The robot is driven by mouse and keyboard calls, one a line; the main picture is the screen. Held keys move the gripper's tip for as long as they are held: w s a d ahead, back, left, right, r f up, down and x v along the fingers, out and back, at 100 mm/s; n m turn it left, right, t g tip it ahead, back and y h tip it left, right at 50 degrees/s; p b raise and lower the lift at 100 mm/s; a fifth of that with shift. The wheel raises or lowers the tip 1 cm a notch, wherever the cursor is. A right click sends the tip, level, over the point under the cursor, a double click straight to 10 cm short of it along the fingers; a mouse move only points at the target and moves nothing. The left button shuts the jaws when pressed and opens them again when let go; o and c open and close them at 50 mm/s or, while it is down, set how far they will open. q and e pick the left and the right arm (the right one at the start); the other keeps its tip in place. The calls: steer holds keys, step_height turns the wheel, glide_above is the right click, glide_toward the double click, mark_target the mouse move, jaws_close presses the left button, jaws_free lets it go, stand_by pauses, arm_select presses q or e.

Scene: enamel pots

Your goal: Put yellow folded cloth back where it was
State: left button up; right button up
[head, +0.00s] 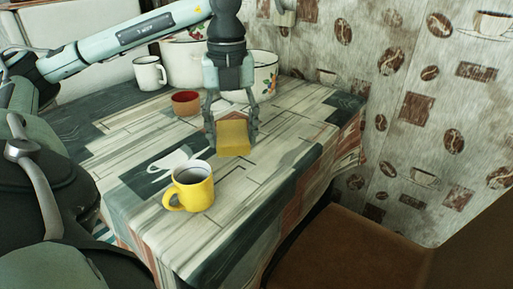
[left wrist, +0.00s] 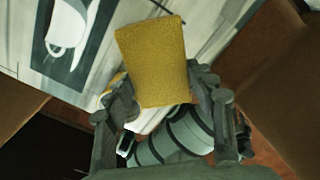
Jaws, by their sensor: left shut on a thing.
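The yellow folded cloth (head: 233,138) is a small flat block held in my left gripper (head: 231,128), above the table. In the left wrist view the cloth (left wrist: 152,62) sits between the two fingers of the left gripper (left wrist: 165,100). The gripper is shut on it from both sides. In the head view it hangs behind and to the right of the yellow mug. I cannot tell how far it is above the table. My right gripper is not in view.
A yellow mug (head: 193,187) stands near the table's (head: 270,190) front. A red-brown bowl (head: 186,104), a white mug (head: 149,73) and white enamel pots (head: 265,75) stand behind. The table's right side is clear. A brown seat (head: 345,250) is at lower right.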

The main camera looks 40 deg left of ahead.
arm_select(q)
glide_above(257, 162)
step_height(257, 162, down, 4)
steer(key=shift+f+p, duration=0.2)
steer(key=shift+p, duration=0.15)
steer(key=shift+f, duration=2)
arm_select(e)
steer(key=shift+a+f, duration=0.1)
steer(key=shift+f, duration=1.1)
arm_select(q)
steer(key=shift+f, duration=0.15)
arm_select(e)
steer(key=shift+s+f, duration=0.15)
arm_select(q)
steer(key=o, duration=1.1)
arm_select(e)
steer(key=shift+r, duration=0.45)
